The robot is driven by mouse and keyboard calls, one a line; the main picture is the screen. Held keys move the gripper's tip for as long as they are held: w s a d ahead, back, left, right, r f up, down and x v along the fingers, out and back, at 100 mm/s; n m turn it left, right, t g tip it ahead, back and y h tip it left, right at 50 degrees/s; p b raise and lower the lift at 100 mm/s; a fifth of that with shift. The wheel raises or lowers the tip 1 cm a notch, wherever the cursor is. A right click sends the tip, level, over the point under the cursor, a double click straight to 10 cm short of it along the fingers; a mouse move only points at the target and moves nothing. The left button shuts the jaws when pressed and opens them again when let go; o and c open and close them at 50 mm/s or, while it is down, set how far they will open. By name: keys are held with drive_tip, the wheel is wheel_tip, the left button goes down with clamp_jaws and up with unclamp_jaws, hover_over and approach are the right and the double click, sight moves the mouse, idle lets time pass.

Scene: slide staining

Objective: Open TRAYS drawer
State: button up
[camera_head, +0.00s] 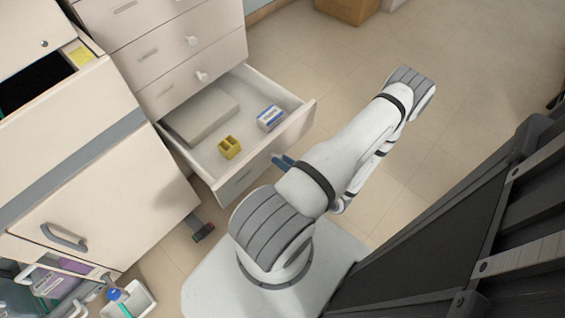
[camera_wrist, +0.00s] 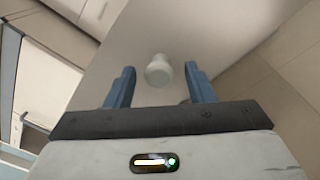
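The bottom drawer (camera_head: 292,128) of the white drawer cabinet is pulled well out, and its inside shows. No drawer label is readable, so I cannot tell which one is TRAYS. The open drawer holds a flat grey box, a yellow block and a small blue-and-white box. A round white knob (camera_wrist: 158,71) on a pale front shows in the wrist view. My gripper (camera_wrist: 159,78) is open, its two blue fingers on either side of the knob with gaps. In the head view, my gripper (camera_head: 283,162) is at the open drawer's front, mostly hidden by my arm.
The closed drawers above have knobs, one of them (camera_head: 201,76) just above the open drawer. A white cabinet (camera_head: 75,165) with a grey handle stands at left. A small white bin (camera_head: 130,301) is at lower left.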

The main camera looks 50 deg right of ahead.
drive_tip(key=shift+a, duration=0.1)
drive_tip(key=s+p, duration=0.2)
drive_tip(key=s, duration=0.5)
drive_tip(key=shift+s, duration=0.4)
idle(0.5)
drive_tip(key=w+a+r+n+g+y+p, duration=0.3)
drive_tip(key=w+r+n+g+y+p, duration=0.15)
drive_tip(key=r+n, duration=0.5)
drive_tip(key=w+a+r+n+g+y+p, duration=0.2)
drive_tip(key=w+r+n+g+y+p, duration=0.25)
drive_tip(key=r, duration=0.85)
drive_tip(key=w+a+r+n+g+y+p, duration=0.2)
drive_tip(key=w+a+r+n+g+p, duration=0.25)
drive_tip(key=r+n, duration=0.6)
drive_tip(key=a+r+n+h+p, duration=0.3)
drive_tip(key=a+r+n+p, duration=0.2)
drive_tip(key=r, duration=0.7)
drive_tip(key=w+a+r+n+g+h+p, duration=0.1)
drive_tip(key=a+r+n+h+p, duration=0.3)
drive_tip(key=r, duration=0.8)
drive_tip(key=a+r+n+g+h+p, duration=0.1)
drive_tip(key=a+r+n+h+p, duration=0.2)
drive_tip(key=a+r+n+p, duration=0.4)
wheel_tip(320, 180, up, 5)
drive_tip(key=n, duration=0.4)
drive_tip(key=shift+w+a+n+h, duration=0.2)
drive_tip(key=shift+n+h, duration=0.1)
drive_tip(key=shift+n, duration=0.05)
drive_tip(key=shift+r, duration=0.1)
drive_tip(key=shift+c, duration=0.4)
